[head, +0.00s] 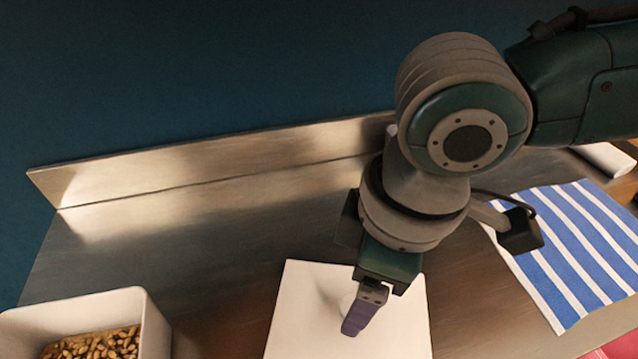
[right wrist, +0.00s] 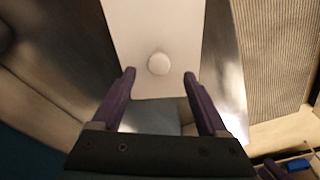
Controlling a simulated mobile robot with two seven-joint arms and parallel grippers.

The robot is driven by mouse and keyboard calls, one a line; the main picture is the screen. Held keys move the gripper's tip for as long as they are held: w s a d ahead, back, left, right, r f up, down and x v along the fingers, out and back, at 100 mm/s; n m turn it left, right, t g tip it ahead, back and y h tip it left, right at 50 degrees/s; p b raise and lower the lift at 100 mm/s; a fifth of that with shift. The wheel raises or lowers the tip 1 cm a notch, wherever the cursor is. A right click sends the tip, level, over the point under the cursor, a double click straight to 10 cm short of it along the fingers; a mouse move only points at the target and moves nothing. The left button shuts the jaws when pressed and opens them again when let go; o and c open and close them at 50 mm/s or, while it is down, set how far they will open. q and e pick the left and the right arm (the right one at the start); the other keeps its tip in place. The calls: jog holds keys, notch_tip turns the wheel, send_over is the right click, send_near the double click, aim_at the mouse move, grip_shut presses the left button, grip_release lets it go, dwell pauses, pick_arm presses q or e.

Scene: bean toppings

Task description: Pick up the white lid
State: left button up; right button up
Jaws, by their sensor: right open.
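The white lid (head: 300,315) is a flat white rectangle with a small round knob, lying at the lower middle of the head view. It also shows in the right wrist view (right wrist: 150,25), with its knob (right wrist: 159,64) near the lid's near edge. My right gripper (head: 362,315) is over the lid, its purple fingers pointing down. In the right wrist view the fingers (right wrist: 160,75) are apart, one on each side of the knob, with nothing held. I cannot tell how high the fingertips are above the lid. My left gripper is not in view.
A white container (head: 155,325) of beans stands at the lower left on the metal counter (head: 215,235). A blue and white striped cloth (head: 575,255) lies at the right. A raised metal backsplash (head: 210,160) runs along the back. Bare counter lies between container and lid.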

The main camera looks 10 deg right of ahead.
notch_tip(320, 180, down, 4)
jog(key=shift+w+a+r, duration=0.1)
jog(key=shift+w, duration=0.05)
grip_shut()
dwell(0.6)
